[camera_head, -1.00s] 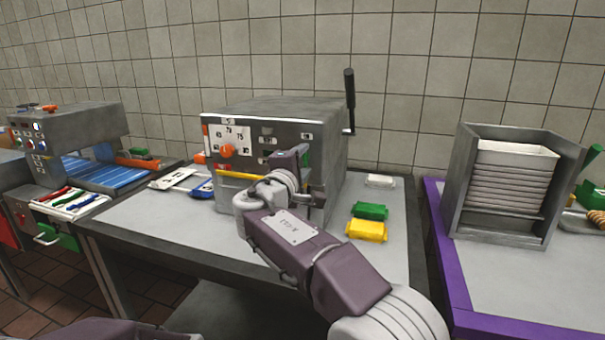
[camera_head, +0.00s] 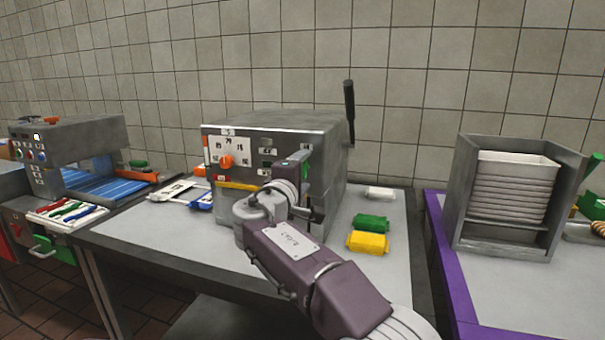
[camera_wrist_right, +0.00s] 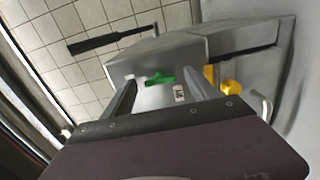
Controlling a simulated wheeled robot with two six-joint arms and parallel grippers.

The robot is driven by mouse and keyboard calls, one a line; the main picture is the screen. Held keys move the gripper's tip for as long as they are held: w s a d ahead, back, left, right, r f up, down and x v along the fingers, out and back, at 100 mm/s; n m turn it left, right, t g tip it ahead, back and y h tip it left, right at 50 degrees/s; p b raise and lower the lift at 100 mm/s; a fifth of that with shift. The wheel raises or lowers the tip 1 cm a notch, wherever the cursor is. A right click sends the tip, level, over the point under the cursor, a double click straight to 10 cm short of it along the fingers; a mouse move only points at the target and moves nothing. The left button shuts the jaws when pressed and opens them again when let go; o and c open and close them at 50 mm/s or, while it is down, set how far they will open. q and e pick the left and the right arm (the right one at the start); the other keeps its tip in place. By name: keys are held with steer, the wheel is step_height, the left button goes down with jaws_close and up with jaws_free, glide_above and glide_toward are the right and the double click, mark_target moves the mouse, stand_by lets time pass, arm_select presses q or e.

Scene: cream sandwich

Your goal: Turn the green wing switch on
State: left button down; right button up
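The green wing switch (camera_wrist_right: 156,79) is on the grey machine's front panel. In the right wrist view it appears between the two fingertips of my right gripper (camera_wrist_right: 160,88), which are spread apart and hold nothing. Whether the fingers reach around it or stop short, I cannot tell. In the head view the right gripper (camera_head: 298,162) is in front of the right part of the panel. Only a bit of green (camera_head: 305,169) shows beside it. The grey machine (camera_head: 325,150) also has an orange knob (camera_head: 226,161). My left gripper is out of view.
A green block (camera_head: 370,222), a yellow block (camera_head: 367,243) and a white block (camera_head: 380,193) lie on the table right of the machine. A black lever (camera_head: 349,100) rises at its right side. A tray rack (camera_head: 470,190) stands farther right.

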steer(key=shift+s+a, duration=0.15)
steer(key=shift+s, duration=0.2)
steer(key=b+v, duration=0.1)
steer(key=v, duration=0.7)
steer(key=shift+s, duration=0.2)
